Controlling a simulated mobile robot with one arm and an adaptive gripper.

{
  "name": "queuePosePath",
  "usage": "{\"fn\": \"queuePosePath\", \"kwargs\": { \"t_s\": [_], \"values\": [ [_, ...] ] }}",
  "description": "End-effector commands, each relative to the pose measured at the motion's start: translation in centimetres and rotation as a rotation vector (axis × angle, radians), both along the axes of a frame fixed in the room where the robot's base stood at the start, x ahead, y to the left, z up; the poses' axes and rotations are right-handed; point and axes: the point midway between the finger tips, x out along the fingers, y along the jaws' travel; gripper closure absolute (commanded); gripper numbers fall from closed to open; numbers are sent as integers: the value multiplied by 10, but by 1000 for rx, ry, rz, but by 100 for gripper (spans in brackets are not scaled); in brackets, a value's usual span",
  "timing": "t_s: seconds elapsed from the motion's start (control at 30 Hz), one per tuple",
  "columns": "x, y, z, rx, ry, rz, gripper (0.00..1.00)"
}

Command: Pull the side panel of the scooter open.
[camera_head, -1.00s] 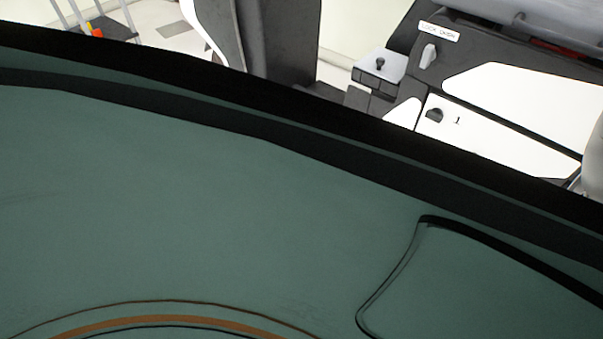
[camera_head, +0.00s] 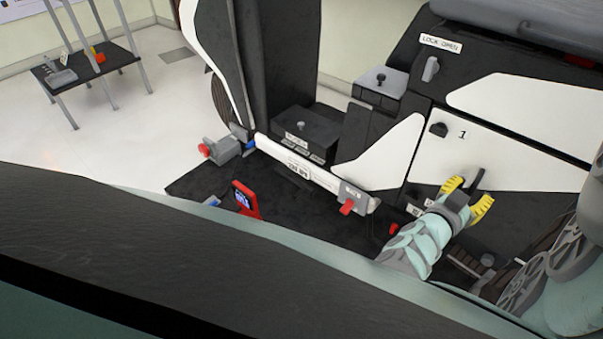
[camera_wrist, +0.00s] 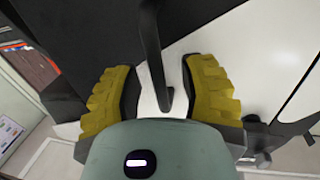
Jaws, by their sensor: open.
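The scooter's side panel (camera_head: 520,163), white and black and marked "1", is at the right in the head view and looks closed. A dark bar handle (camera_head: 477,180) stands out from its lower part. My gripper (camera_head: 467,190), with yellow ridged fingers, is open at this handle. In the wrist view the handle (camera_wrist: 154,55) runs down between the two spread fingers of my gripper (camera_wrist: 160,85). Gaps show on both sides, so neither finger appears to touch it. A grey latch knob (camera_head: 430,69) sits above the panel, below a "LOCK OPEN" label (camera_head: 441,43).
A white bar with a red knob (camera_head: 346,207) and a red handheld device (camera_head: 245,199) are on the dark platform (camera_head: 285,210) left of the panel. A wheel (camera_head: 530,280) is at the lower right. Open floor (camera_head: 110,140) lies left, with a small table (camera_head: 85,70).

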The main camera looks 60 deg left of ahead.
Motion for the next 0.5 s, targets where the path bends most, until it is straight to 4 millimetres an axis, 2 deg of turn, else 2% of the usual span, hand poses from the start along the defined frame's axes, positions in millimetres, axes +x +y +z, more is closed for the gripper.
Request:
{"fn": "queuePosePath", "kwargs": {
  "t_s": [0.1, 0.13, 0.5],
  "values": [
    [0, 0, 0, 0, 1, -1, 59],
    [0, 0, 0, 0, 1, -1, 54],
    [0, 0, 0, 0, 1, -1, 93]
  ]
}}
